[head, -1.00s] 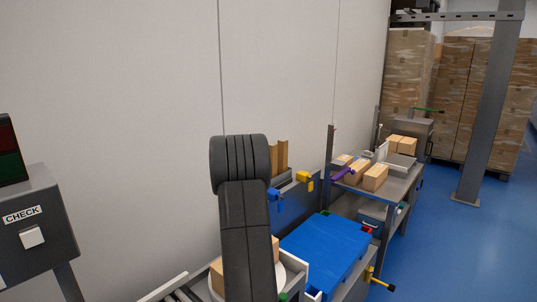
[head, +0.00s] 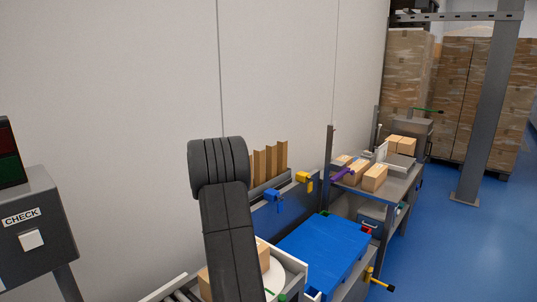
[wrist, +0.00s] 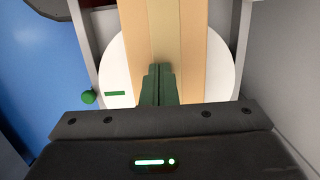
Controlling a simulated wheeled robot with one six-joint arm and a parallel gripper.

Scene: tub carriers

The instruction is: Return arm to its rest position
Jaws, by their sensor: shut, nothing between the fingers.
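My dark arm (head: 229,228) rises in the middle of the head view, bent at a rounded joint near the wall; my gripper is not visible there. In the wrist view my gripper (wrist: 158,84) has its two dark green fingers together, with nothing between them. Beyond the fingertips is a tan carton (wrist: 193,40) on a white round plate (wrist: 222,75). The same plate (head: 275,280) shows in the head view, partly hidden behind my arm. I cannot tell the exact gap between the fingertips and the carton.
A blue lidded surface (head: 322,248) lies right of my arm. Brown upright dividers (head: 270,161) and blue and yellow clamps stand behind it. A bench (head: 400,183) with cartons is farther right. A grey CHECK box (head: 35,225) stands at left. Blue floor is open at right.

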